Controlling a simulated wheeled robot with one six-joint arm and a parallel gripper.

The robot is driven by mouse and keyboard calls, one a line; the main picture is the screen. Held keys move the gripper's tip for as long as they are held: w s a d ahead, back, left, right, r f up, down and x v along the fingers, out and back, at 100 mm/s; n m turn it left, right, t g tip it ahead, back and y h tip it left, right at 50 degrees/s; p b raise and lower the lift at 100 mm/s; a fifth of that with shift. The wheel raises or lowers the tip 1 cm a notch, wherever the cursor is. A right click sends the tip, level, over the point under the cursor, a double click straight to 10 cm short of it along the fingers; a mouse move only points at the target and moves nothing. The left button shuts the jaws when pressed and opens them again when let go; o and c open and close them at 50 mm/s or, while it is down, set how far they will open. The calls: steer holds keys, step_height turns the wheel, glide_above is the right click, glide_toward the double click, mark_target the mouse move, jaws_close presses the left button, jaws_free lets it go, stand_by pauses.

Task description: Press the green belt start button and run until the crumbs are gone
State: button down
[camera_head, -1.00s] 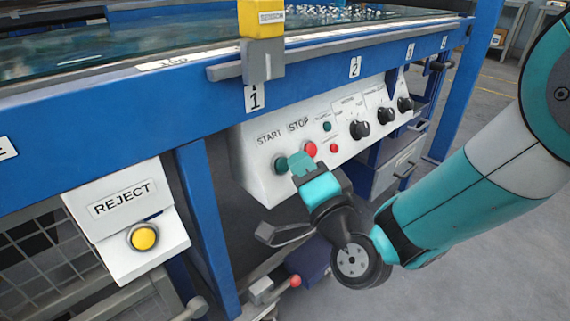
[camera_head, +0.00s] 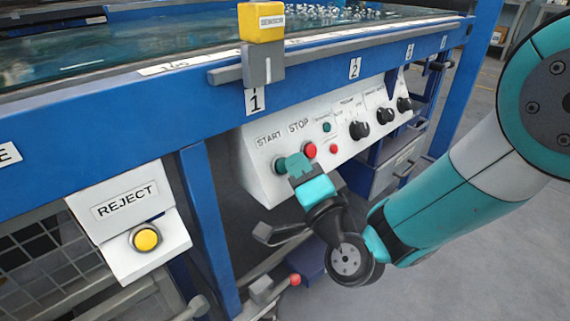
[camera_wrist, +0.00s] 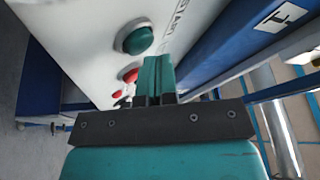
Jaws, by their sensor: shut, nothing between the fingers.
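The green start button (camera_head: 280,165) sits under the START label on the white control panel (camera_head: 258,182). The red stop button (camera_head: 310,150) is to its right. My gripper (camera_head: 296,164) is shut and empty, its teal fingertips close in front of the panel, overlapping the right edge of the green button. The green button also shows in the wrist view (camera_wrist: 135,38), just left of and beyond my fingertips (camera_wrist: 157,72); a small gap shows between them. Small pale bits (camera_head: 335,13) lie on the belt surface at the far top; whether they are crumbs I cannot tell.
Several black knobs (camera_head: 359,130) and small red and green buttons are on the panel's right. A REJECT box with a yellow button (camera_head: 145,239) stands at the lower left. A yellow-topped sensor (camera_head: 261,22) is clamped on the blue rail. Blue legs (camera_head: 209,230) flank the panel.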

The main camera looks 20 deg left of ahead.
steer(key=shift+w+a+f+p, duration=0.2)
steer(key=shift+a+p, duration=0.2)
steer(key=shift+p, duration=0.15)
stand_by(0.7)
steer(key=shift+s+d, duration=0.1)
steer(key=shift+s+d+r+b, duration=0.25)
steer(key=shift+d+r+b, duration=0.3)
steer(key=shift+b, duration=0.4)
steer(key=shift+d+f, duration=0.1)
steer(key=d+b, duration=0.1)
steer(key=s+d+r+b, duration=0.1)
steer(key=d+r+b, duration=0.1)
steer(key=d, duration=0.1)
steer(key=shift+s+r+b, duration=0.25)
steer(key=shift+s+b, duration=0.05)
steer(key=shift+s, duration=0.05)
